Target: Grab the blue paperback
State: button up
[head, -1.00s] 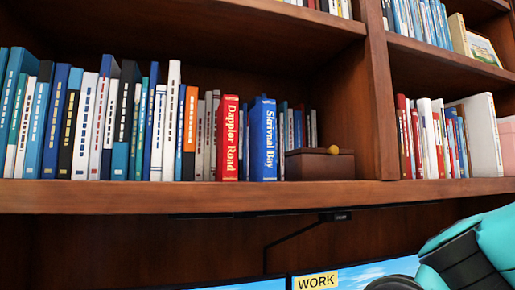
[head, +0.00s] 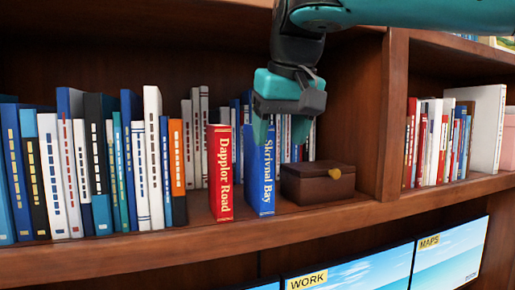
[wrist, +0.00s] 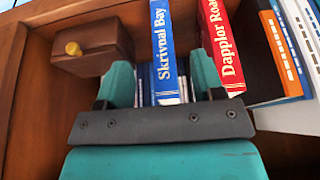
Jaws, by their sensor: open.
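The blue paperback (head: 261,172), with "Skrivnal Bay" on its spine, stands upright on the shelf. It also shows in the wrist view (wrist: 163,50). The red book (head: 221,172), "Dapplor Road", stands beside it on the left in the head view, with a narrow gap between. My gripper (head: 283,130) is open and reaches down at the top of the blue paperback. In the wrist view my gripper (wrist: 165,80) has one finger on each side of the blue book, the right finger between it and the red book (wrist: 222,45). I cannot tell whether either finger touches.
A brown wooden box (head: 318,183) with a yellow knob sits right of the blue book. A row of books (head: 100,160) fills the shelf to the left. A wooden upright (head: 393,120) stands to the right. Screens (head: 360,268) are below the shelf.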

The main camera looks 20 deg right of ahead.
send_over(258, 166)
jog(key=d, duration=0.2)
jog(key=shift+w+a+p, duration=0.25)
jog(key=shift+w+p, duration=0.05)
jog(key=shift+p, duration=0.1)
jog(key=w, duration=0.2)
jog(key=w+f+p, duration=0.1)
jog(key=w, duration=0.1)
jog(key=shift+w+f, duration=0.15)
jog(key=shift+w, duration=0.15)
jog(key=shift+f, duration=0.25)
grip_shut()
